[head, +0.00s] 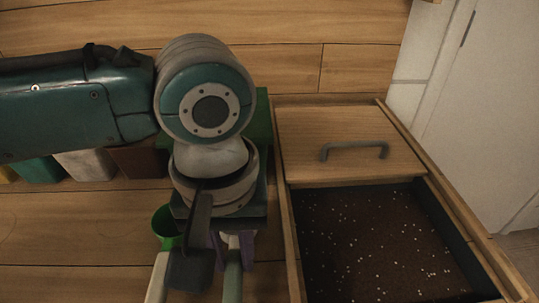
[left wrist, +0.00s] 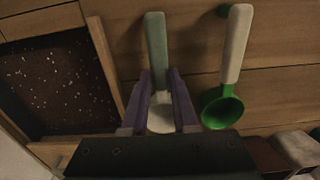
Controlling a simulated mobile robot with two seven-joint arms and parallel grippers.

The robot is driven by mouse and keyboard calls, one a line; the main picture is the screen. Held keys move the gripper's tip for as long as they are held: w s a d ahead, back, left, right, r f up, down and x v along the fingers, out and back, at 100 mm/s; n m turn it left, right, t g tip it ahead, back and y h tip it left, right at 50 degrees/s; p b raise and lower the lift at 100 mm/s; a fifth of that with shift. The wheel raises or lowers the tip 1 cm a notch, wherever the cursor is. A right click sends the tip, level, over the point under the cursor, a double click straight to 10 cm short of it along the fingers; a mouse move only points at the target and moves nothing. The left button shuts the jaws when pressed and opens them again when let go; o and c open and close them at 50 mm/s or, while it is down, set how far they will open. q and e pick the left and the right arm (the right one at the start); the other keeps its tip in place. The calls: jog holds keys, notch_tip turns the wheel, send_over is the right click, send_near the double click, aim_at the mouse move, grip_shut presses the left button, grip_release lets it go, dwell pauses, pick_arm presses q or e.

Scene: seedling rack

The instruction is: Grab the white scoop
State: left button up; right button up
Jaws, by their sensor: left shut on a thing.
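The white scoop has a pale green handle (head: 233,277) and a white bowl. In the left wrist view its handle (left wrist: 156,45) extends away from me and its white bowl (left wrist: 160,120) lies between the purple fingers. My left gripper (head: 232,241) points down over the scoop, shut on it near where handle and bowl meet; it also shows in the left wrist view (left wrist: 160,80). The bowl is partly hidden by the gripper. A green scoop (left wrist: 222,108) with a white handle (head: 157,277) lies beside it, apart from the fingers. My right gripper is not in view.
A wooden bin (head: 286,210) of dark, white-specked soil (head: 380,245) stands to the right in the head view, partly covered by a wooden lid (head: 345,125) with a grey handle (head: 355,149). Several pots, including a white one (head: 85,166), stand under my left arm.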

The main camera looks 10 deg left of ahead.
aim_at(234, 261)
pick_arm(q)
grip_shut()
jog(key=shift+r, duration=0.1)
notch_tip(234, 261, up, 20)
jog(key=p, duration=0.4)
dwell(0.3)
jog(key=shift+o, duration=0.3)
grip_release()
grip_shut()
